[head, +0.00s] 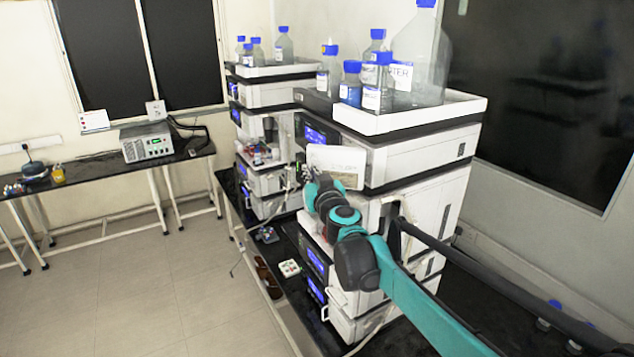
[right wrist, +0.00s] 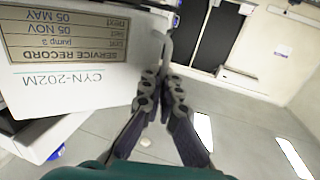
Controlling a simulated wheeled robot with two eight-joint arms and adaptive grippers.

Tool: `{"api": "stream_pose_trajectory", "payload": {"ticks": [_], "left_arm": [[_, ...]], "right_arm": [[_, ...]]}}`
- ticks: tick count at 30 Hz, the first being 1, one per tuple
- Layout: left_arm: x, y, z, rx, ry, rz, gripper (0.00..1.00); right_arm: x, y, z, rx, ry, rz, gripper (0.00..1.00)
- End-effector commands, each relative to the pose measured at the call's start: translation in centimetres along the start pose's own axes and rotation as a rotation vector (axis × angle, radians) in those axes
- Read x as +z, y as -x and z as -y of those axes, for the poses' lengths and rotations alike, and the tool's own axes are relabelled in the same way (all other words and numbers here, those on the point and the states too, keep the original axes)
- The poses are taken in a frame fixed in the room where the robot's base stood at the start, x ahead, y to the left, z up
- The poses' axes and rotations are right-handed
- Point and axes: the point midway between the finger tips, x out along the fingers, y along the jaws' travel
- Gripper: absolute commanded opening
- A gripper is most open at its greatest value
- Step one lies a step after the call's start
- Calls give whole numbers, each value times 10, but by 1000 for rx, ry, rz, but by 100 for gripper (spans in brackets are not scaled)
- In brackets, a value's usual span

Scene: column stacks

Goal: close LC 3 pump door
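The LC 3 pump door is a white panel (head: 337,163) on the front stack in the head view, standing out from the stack with a printed label on it. In the right wrist view the door (right wrist: 115,82) fills the upper left, with an upside-down service record card reading pump 3. My right gripper (head: 307,174) is at the door's left end in the head view. My left gripper is out of view.
A tray of bottles (head: 425,116) tops the front stack. A second instrument stack (head: 275,95) stands behind it. A side table with a grey device (head: 147,142) stands at left. The floor (head: 130,290) between is clear.

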Motion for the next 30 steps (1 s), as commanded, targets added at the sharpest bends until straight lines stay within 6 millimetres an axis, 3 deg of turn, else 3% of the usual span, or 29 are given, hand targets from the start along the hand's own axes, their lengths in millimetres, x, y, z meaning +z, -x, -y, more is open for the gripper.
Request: {"api": "stream_pose_trajectory", "payload": {"ticks": [15,24,30], "left_arm": [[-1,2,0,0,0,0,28],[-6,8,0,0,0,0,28],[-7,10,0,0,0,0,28]], "right_arm": [[-1,-63,-31,487,2,2,0],[-1,-84,-56,714,2,2,0],[-1,-90,-69,730,2,2,0]]}}
